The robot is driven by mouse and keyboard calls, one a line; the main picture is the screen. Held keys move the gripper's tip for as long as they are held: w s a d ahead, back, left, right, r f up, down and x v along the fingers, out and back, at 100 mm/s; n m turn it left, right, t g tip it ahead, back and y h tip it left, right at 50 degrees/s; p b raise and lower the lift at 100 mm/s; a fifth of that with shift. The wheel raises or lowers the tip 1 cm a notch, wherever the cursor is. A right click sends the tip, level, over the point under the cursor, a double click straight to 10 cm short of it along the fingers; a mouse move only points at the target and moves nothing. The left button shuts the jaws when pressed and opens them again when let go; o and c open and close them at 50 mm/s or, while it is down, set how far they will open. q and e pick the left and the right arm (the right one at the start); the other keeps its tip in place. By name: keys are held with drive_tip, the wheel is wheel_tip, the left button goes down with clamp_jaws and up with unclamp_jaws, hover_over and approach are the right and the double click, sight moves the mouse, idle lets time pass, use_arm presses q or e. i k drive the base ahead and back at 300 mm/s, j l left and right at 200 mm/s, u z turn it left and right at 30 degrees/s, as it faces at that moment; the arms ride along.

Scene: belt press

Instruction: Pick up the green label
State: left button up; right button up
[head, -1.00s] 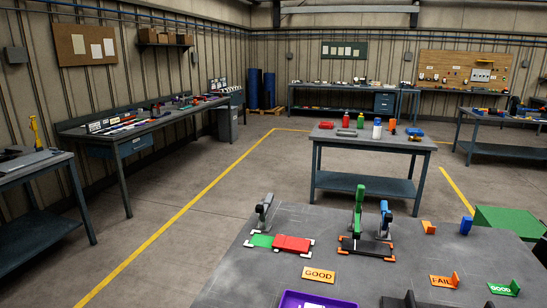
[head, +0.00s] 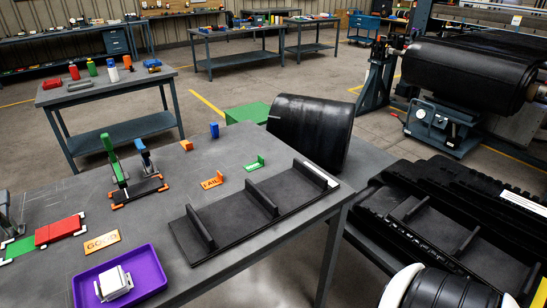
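A small green label (head: 254,163) with an upright tab stands on the dark grey table, just behind a black divided rack. An orange FAIL label (head: 212,180) stands to its left and nearer, and an orange GOOD plate (head: 102,241) lies flat at the left. A green block (head: 20,247) and a red block (head: 60,230) lie at the far left edge. Neither of my grippers shows in the head view.
The black divided rack (head: 207,246) lies along the table's right edge. A purple tray (head: 148,271) holds a pale metal part. A clamp with a green handle (head: 112,160), an orange block (head: 186,146) and a blue block (head: 214,130) stand further back. A large black roll (head: 312,130) is behind.

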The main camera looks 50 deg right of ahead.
sight(259, 163)
drive_tip(key=z, duration=1.35)
